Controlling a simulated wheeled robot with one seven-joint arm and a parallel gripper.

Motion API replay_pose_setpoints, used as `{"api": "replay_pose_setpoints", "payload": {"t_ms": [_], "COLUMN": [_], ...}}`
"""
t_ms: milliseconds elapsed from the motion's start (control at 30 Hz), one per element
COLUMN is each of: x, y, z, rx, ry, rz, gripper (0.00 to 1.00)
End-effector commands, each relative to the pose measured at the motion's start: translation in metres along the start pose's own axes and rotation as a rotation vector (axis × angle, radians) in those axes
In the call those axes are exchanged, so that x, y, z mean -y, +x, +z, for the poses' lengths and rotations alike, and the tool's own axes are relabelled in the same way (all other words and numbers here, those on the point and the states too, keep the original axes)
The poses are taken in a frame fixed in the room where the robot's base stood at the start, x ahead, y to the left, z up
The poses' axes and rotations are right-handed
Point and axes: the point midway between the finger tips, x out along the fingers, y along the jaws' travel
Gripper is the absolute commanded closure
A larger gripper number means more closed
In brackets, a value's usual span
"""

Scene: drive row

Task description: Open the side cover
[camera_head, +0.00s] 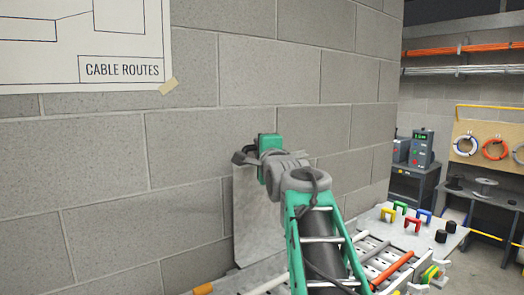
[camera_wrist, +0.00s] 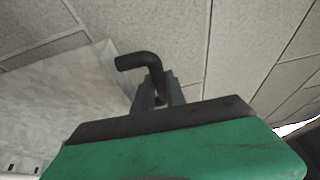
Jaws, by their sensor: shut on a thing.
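My gripper (camera_wrist: 158,90) is shut on a black bent handle (camera_wrist: 138,60). The handle's free end points left in the wrist view, and its lower part runs down between the fingers. In the head view my gripper (camera_head: 246,157) is at the top of a pale grey panel, which looks like the side cover (camera_head: 246,215). The panel stands upright close to the block wall, partly hidden behind my arm. It also shows at the left of the wrist view (camera_wrist: 60,105). I cannot tell how the handle joins the panel.
A bench top (camera_head: 365,222) with coloured clips and black knobs lies to the right of my arm. Rails and an orange tube (camera_head: 392,267) lie nearer. The grey block wall (camera_head: 185,150) is close behind the panel. A dark cabinet with devices (camera_head: 414,155) stands farther right.

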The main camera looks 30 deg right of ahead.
Motion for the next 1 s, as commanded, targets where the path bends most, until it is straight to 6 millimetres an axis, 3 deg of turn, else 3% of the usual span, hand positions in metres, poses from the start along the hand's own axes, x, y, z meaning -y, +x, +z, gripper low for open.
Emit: {"api": "replay_pose_setpoints", "payload": {"t_ms": [333,367,600,867,1000], "x": [0.007,0.008,0.005,0.003,0.000], "y": [-0.001,-0.001,-0.001,-0.002,-0.019], "z": [0.000,0.000,-0.001,-0.001,-0.001], "rx": [-0.002,-0.002,-0.002,-0.002,-0.002], "ry": [-0.004,-0.004,-0.002,-0.001,-0.002], "rz": [-0.014,-0.014,-0.010,-0.006,-0.008], "gripper": [1.00,0.82,0.63,0.62,0.62]}}
